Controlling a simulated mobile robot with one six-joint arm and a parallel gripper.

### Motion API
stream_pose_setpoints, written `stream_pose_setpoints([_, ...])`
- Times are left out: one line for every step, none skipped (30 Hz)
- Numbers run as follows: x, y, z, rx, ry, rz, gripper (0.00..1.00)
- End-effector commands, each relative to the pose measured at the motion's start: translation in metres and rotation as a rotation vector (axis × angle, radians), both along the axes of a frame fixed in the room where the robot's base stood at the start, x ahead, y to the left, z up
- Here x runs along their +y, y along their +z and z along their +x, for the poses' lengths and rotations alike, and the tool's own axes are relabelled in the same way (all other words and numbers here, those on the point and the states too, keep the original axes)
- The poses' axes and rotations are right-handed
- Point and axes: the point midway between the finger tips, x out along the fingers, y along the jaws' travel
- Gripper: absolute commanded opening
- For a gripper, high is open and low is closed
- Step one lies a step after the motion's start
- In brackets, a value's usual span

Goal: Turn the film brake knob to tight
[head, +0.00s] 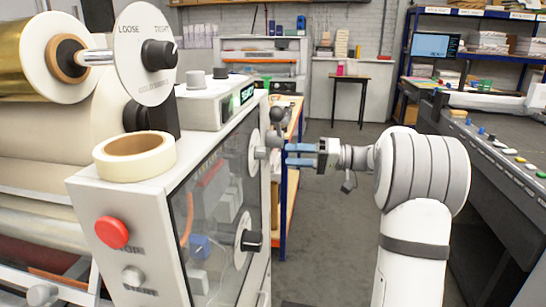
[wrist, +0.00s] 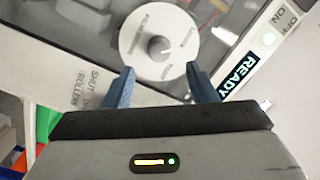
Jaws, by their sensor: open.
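The film brake knob (head: 160,55) is black and sits on a round white dial (head: 135,80) marked LOOSE and TIGHT, at the upper left of the head view. Its exact pointer setting is hard to read. My gripper (head: 287,155) is open and empty, with blue fingers. It is well to the right of and below that knob, beside the machine's clear side panel. In the wrist view my gripper (wrist: 160,75) faces another white dial with a small grey knob (wrist: 158,46); its lettering is too small to read.
A tape roll (head: 135,157), a red button (head: 112,232) and a control box (head: 215,100) with a lit display are on the machine. A lower black knob (head: 251,240) sticks out of the side panel. A long console (head: 490,150) stands right; the floor between is clear.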

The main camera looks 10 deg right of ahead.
Motion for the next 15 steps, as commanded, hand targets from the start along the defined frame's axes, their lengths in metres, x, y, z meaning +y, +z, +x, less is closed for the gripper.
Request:
stream_pose_setpoints([0.009, 0.001, 0.002, 0.001, 0.003, 0.000, 0.51])
stream_pose_setpoints([0.014, 0.001, 0.004, 0.002, 0.004, 0.000, 0.51])
stream_pose_setpoints([0.021, 0.001, 0.006, 0.003, 0.004, 0.000, 0.51])
stream_pose_setpoints([0.026, 0.001, 0.008, 0.003, 0.004, 0.000, 0.51])
stream_pose_setpoints([0.031, 0.001, 0.009, 0.004, 0.005, -0.001, 0.51])
stream_pose_setpoints([0.037, 0.001, 0.011, 0.004, 0.005, -0.001, 0.51])
stream_pose_setpoints([0.041, 0.001, 0.013, 0.004, 0.005, -0.001, 0.51])
stream_pose_setpoints([0.045, 0.001, 0.014, 0.005, 0.004, -0.001, 0.51])
stream_pose_setpoints([0.050, 0.001, 0.016, 0.005, 0.004, -0.001, 0.51])
stream_pose_setpoints([0.053, 0.001, 0.017, 0.005, 0.004, -0.001, 0.51])
stream_pose_setpoints([0.056, 0.001, 0.018, 0.004, 0.003, -0.001, 0.51])
stream_pose_setpoints([0.059, 0.001, 0.019, 0.004, 0.003, -0.001, 0.51])
stream_pose_setpoints([0.061, 0.001, 0.020, 0.005, 0.003, -0.002, 0.51])
stream_pose_setpoints([0.063, 0.000, 0.020, 0.005, 0.003, -0.002, 0.51])
stream_pose_setpoints([0.064, 0.000, 0.021, 0.005, 0.003, -0.002, 0.51])
